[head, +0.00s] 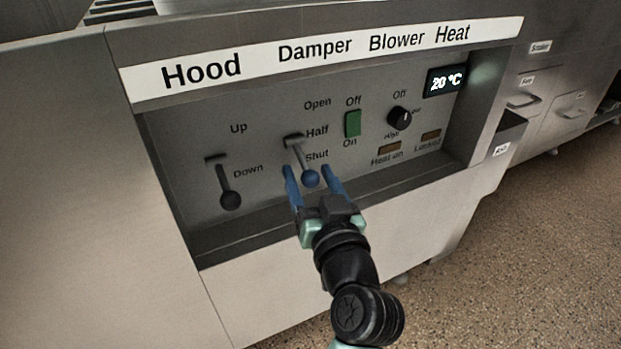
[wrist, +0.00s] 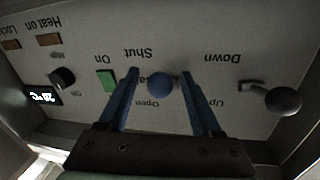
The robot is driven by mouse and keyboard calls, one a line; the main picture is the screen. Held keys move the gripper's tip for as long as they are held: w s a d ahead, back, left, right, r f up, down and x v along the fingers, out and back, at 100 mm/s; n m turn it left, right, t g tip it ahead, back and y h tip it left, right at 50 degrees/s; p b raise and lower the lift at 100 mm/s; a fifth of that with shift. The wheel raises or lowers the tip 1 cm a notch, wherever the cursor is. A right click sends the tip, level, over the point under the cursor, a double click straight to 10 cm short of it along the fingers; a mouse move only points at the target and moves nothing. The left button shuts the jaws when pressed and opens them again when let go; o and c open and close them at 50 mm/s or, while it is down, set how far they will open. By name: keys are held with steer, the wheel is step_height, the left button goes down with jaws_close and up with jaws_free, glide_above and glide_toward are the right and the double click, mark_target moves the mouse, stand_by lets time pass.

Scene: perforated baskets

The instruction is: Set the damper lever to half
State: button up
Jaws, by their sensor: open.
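The damper lever (head: 303,160) has a grey stem and a blue ball knob. Its stem leaves the panel about level with the "Half" label, and its knob appears lower, beside "Shut", as the lever sticks out from the panel. My gripper (head: 309,170) is open, with one blue finger on each side of the knob. In the wrist view, which is upside down, the blue knob (wrist: 160,86) sits between the fingertips with gaps on both sides. It partly covers the "Half" label there and hides the stem.
The hood lever (head: 229,198), with a dark knob, is left of the damper. The green blower switch (head: 352,124) and black heat knob (head: 399,117) are to the right. The controls sit in a recessed panel with a ledge (head: 240,237) below and a side wall at right.

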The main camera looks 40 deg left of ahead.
jaws_close()
steer(key=shift+d, duration=0.1)
stand_by(1.2)
